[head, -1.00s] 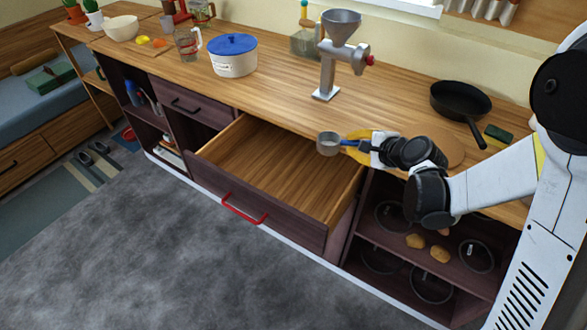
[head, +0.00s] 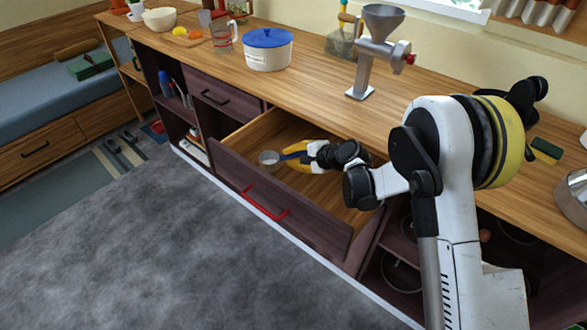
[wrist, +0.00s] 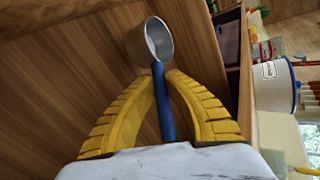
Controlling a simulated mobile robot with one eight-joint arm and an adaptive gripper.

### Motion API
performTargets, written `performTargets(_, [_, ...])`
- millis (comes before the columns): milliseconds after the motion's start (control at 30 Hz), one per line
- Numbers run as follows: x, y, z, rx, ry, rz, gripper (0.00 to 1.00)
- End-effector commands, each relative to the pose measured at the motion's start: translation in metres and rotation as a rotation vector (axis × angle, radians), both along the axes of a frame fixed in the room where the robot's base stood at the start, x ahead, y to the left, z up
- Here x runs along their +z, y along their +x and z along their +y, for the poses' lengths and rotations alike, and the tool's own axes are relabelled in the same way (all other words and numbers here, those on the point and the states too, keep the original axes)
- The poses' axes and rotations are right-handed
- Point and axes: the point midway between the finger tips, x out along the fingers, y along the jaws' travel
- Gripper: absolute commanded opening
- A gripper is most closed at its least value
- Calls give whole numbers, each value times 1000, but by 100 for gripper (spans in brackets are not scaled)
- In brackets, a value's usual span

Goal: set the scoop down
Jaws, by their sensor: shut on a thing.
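The scoop has a grey metal cup (head: 269,158) and a blue handle. My gripper (head: 292,156) is shut on the blue handle, with the cup pointing left in the head view. Gripper and scoop are over the open drawer (head: 330,215), at its left part. In the wrist view the scoop's cup (wrist: 151,40) lies beyond the yellow fingertips (wrist: 165,78), with the wooden drawer floor behind it. I cannot tell whether the scoop touches the drawer floor.
The drawer's front has a red handle (head: 264,203). On the counter stand a metal grinder (head: 375,45) and a white pot with a blue lid (head: 268,50). A sponge (head: 546,150) lies at the right. The drawer holds nothing else that I can see.

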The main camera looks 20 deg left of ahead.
Motion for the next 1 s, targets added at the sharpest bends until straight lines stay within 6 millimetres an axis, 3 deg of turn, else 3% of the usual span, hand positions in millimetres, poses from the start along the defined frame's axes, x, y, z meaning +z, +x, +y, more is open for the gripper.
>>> performTargets(233, [-35,0,0,-1,0,0,0])
performTargets(567, [-37,0,-1,-1,0,0,0])
performTargets(600, [-37,0,-1,-1,0,0,24])
performTargets(633, [-37,0,-1,-1,0,0,32])
performTargets(1000, [-33,-1,-4,-1,0,0,32])
